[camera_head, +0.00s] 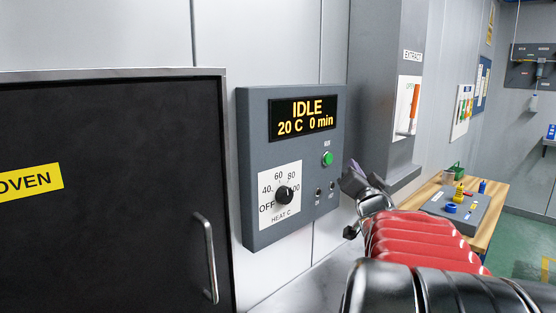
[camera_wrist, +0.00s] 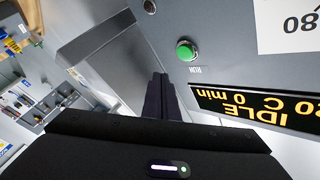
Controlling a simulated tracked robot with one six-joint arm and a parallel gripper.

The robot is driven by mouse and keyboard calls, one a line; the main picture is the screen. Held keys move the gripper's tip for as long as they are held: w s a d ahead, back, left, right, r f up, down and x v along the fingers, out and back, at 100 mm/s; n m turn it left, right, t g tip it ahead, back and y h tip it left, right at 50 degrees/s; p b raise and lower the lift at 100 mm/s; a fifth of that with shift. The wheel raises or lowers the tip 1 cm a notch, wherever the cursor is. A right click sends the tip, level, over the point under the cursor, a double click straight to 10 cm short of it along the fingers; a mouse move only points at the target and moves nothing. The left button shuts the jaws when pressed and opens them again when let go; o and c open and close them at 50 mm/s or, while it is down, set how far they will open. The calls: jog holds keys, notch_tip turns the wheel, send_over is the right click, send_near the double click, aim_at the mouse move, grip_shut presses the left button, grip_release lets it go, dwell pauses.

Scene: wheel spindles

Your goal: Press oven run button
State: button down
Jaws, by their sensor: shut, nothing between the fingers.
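The green run button (camera_head: 327,158) is on the upper right of the grey control panel (camera_head: 254,170), under the word RUN. The panel's display (camera_head: 303,118) reads IDLE, 20 C, 0 min. The heat dial (camera_head: 284,195) sits lower left with its pointer near OFF. My gripper (camera_head: 352,177) is shut and empty, just right of the panel's edge and slightly lower than the button. In the wrist view the button (camera_wrist: 187,50) shows to the right of the shut fingertips (camera_wrist: 159,80), apart from them. The oven door (camera_head: 120,200) is closed at left.
An extract box (camera_head: 408,105) with an orange-handled lever stands right of the panel. A wooden bench (camera_head: 483,225) with a grey tray and small coloured parts is farther right.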

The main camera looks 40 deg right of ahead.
jog(key=shift+w+a, duration=0.2)
jog(key=shift+w, duration=1.9)
jog(key=shift+w, duration=0.1)
dwell(0.4)
jog(key=shift+w, duration=0.3)
jog(key=shift+w, duration=0.35)
dwell(0.8)
dwell(0.4)
jog(key=shift+s, duration=0.75)
jog(key=shift+s, duration=0.1)
jog(key=s, duration=0.4)
jog(key=shift+s+d, duration=0.25)
jog(key=shift+s, duration=0.15)
